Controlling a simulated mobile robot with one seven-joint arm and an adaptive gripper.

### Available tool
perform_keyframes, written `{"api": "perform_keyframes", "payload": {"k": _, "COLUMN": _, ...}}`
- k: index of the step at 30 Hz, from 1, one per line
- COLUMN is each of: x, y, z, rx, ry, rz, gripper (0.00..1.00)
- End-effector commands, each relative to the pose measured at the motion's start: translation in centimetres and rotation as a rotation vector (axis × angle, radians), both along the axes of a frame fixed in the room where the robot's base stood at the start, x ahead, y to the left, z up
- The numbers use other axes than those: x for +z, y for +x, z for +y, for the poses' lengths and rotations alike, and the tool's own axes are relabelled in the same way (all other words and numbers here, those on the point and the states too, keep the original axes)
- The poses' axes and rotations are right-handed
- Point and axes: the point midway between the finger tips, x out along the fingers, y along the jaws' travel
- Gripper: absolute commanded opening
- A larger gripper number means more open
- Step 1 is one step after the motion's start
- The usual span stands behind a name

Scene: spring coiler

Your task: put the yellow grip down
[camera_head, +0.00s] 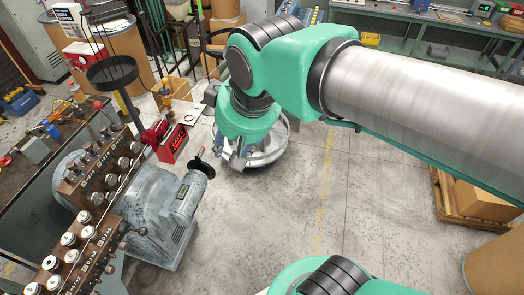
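My green and steel arm reaches in from the right and bends down at the centre. My gripper (233,160) is small and grey at its lower end, partly hidden by the wrist. I cannot make out whether its fingers are apart or what is between them. No yellow grip is clearly visible in or near it. A small yellow piece (164,92) shows behind the red box, but I cannot tell whether it is the grip.
A grey coiling machine (150,205) with rows of rollers stands at the left, beside a red box (172,143). A round metal rim (268,158) is behind my wrist. Cartons on a pallet (470,200) stand at the right. The middle floor (290,215) is clear.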

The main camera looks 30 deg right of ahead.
Motion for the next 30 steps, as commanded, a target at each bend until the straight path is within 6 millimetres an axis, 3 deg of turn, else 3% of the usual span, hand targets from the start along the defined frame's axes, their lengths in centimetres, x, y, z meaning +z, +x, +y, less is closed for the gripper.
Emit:
{"api": "perform_keyframes", "payload": {"k": 3, "x": -0.5, "y": -2.3, "z": -2.4, "rx": -0.067, "ry": 0.005, "rz": -0.029, "gripper": 0.41}}
{"api": "perform_keyframes", "payload": {"k": 10, "x": -1.3, "y": -4.9, "z": -4.5, "rx": -0.136, "ry": 0.008, "rz": -0.057, "gripper": 0.41}}
{"api": "perform_keyframes", "payload": {"k": 24, "x": -1.6, "y": -5.2, "z": -4.8, "rx": -0.146, "ry": 0.009, "rz": -0.06, "gripper": 0.41}}
{"api": "perform_keyframes", "payload": {"k": 30, "x": -2.8, "y": -5.2, "z": -4.8, "rx": -0.146, "ry": 0.009, "rz": -0.06, "gripper": 0.41}}
